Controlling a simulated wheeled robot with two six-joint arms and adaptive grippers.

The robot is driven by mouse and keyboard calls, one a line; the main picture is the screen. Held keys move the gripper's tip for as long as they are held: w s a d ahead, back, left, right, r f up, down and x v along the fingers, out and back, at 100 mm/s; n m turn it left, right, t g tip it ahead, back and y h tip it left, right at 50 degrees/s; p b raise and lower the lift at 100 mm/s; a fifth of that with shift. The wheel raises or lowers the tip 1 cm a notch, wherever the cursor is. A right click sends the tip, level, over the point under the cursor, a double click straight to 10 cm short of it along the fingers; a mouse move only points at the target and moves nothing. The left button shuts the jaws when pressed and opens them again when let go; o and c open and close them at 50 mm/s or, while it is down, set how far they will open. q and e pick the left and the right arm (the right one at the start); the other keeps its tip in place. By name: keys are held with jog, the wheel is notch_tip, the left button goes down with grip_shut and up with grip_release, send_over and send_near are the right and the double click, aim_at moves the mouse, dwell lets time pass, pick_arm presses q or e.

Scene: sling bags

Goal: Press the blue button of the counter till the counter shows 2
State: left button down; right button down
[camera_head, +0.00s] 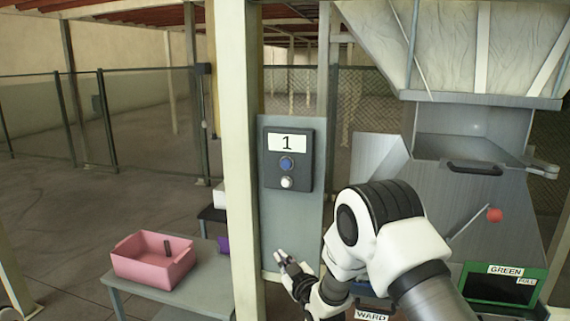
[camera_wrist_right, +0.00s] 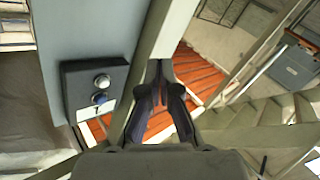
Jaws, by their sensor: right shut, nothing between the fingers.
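The counter (camera_head: 302,157) is a dark box on a grey upright panel, and its white display (camera_head: 287,143) reads 1. Its blue button (camera_head: 286,163) is below the display, with a white button (camera_head: 287,183) under it. My right gripper (camera_head: 281,256) is below the counter, apart from the buttons, shut and empty. In the right wrist view, the counter (camera_wrist_right: 76,78) appears turned over to the left of the shut fingers (camera_wrist_right: 161,66), with the blue button (camera_wrist_right: 99,98) in sight. My left gripper is not in view.
A cream post (camera_head: 241,150) stands just left of the panel (camera_head: 302,225). A pink bin (camera_head: 150,270) with a dark item sits on a grey table (camera_head: 125,300) at lower left. A large metal hopper machine (camera_head: 465,60) and a green-framed box (camera_head: 505,285) are at right.

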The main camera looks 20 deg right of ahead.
aim_at(286, 164)
jog(key=w+r+t, duration=0.1)
jog(key=r+t, duration=0.1)
jog(key=r, duration=0.8)
jog(key=w+a+r+n+t+y+p, duration=0.1)
jog(key=w+r, duration=0.1)
jog(key=r, duration=0.8)
jog(key=shift+w+r+t, duration=0.15)
jog(key=shift+r+t, duration=0.1)
jog(key=shift+t, duration=0.15)
jog(key=shift+w, duration=0.1)
jog(key=shift+w+d+p, duration=0.2)
jog(key=shift+w+d, duration=0.6)
jog(key=shift+w, duration=0.4)
jog(key=shift+w+d+p, duration=0.15)
jog(key=shift+w+d, duration=0.65)
jog(key=shift+w, duration=0.4)
jog(key=shift+w+d+p, duration=0.2)
jog(key=shift+w+d, duration=0.6)
jog(key=shift+w, duration=0.4)
